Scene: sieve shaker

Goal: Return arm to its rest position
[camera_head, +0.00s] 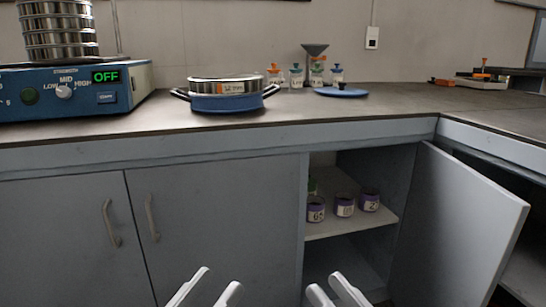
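My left gripper (208,288) shows at the bottom of the head view, in front of the lower cabinet. Its two light fingers stand apart with nothing between them. My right gripper (333,290) is to the right of it, also at the bottom edge, below the open cabinet's shelf. Its two fingers are apart and empty. Both arms are below the picture and hidden. Neither gripper touches anything that I can see.
The sieve shaker (75,92) with stacked sieves (58,30) stands on the counter, display reading OFF.

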